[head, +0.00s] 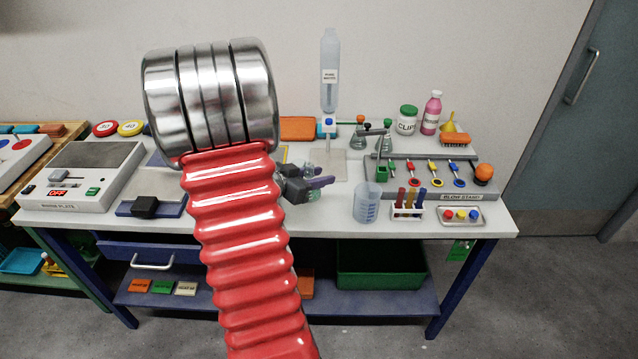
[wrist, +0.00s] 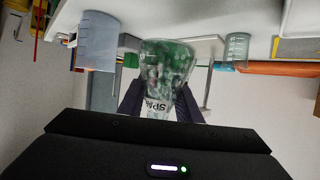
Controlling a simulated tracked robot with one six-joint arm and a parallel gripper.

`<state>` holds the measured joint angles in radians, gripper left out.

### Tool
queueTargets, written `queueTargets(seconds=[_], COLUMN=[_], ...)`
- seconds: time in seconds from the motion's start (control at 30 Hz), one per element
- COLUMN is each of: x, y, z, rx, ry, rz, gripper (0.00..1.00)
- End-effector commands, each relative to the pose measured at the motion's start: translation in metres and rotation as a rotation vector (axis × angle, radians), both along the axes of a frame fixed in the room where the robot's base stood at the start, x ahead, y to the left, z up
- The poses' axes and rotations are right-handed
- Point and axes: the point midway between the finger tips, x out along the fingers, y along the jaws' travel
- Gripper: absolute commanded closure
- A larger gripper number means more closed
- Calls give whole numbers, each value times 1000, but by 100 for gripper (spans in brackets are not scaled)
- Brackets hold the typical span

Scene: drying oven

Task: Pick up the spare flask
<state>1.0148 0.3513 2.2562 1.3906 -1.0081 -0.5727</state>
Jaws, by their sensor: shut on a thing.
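The spare flask (wrist: 165,65) is clear glass with green contents, and part of a label reading "SP" shows on it in the wrist view. My gripper (wrist: 160,98) is shut on it, with one dark purple finger on each side. The wrist view appears upside down, with the table at the top. In the head view my gripper (head: 306,184) is over the front middle of the table, just right of my red arm, and only a small greenish part of the flask (head: 313,195) shows below a finger. I cannot tell whether the flask touches the table.
A clear beaker (head: 367,203) and a rack of test tubes (head: 408,211) stand to the right. A bottle on a stand (head: 329,75) and glass flasks (head: 366,137) are behind. My arm hides much of the table's middle. A tray (head: 462,215) lies at front right.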

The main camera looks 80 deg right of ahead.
Motion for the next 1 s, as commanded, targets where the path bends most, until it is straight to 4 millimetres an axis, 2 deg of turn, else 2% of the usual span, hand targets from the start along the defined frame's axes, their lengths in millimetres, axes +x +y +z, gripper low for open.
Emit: queueTargets(seconds=[0.4, 1.0], x=[0, 0], y=[0, 0], z=[31, 40], rx=[-1, 0], ry=[-1, 0], rz=[1, 1], gripper=[94, 94])
